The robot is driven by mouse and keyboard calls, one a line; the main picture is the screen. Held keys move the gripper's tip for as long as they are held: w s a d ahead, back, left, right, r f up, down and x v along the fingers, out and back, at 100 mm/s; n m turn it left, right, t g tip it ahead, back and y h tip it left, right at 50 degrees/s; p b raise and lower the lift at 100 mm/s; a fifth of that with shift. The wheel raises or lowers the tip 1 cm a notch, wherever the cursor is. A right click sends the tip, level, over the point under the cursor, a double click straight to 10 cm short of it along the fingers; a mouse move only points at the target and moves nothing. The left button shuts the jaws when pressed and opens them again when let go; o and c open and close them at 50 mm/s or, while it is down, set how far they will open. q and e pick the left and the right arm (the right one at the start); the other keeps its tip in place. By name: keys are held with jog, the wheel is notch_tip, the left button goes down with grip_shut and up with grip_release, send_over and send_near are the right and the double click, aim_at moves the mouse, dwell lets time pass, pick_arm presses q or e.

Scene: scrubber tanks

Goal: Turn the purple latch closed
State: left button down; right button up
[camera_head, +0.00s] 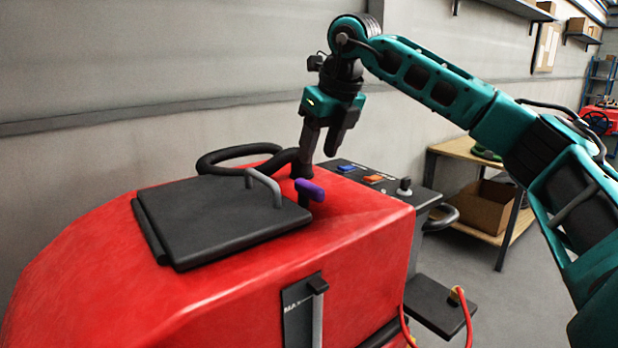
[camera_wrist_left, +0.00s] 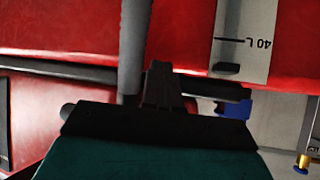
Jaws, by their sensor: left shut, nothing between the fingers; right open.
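The purple latch (camera_head: 311,190) is a small lever with a purple grip at the right edge of a dark lid (camera_head: 215,225) on the red scrubber tank (camera_head: 345,225). The lid lies flat, and the purple grip points away from it toward the right front. My right gripper (camera_head: 322,152) is above and slightly right of the latch, fingers pointing down, apart and empty. One finger overlaps the area just behind the latch; I cannot tell whether it touches. My left gripper (camera_wrist_left: 160,70) shows only in the left wrist view, shut and empty in front of the red body.
A grey handle (camera_head: 263,186) stands on the lid, with a black hose (camera_head: 235,155) behind it. A control panel (camera_head: 385,182) with blue and orange switches lies to the right. A wooden shelf with a cardboard box (camera_head: 483,205) stands farther right.

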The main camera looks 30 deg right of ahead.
aim_at(308, 182)
jog(key=x, duration=0.7)
jog(key=shift+w+f, duration=0.2)
jog(key=shift+f, duration=0.1)
jog(key=shift+c, duration=0.3)
grip_shut()
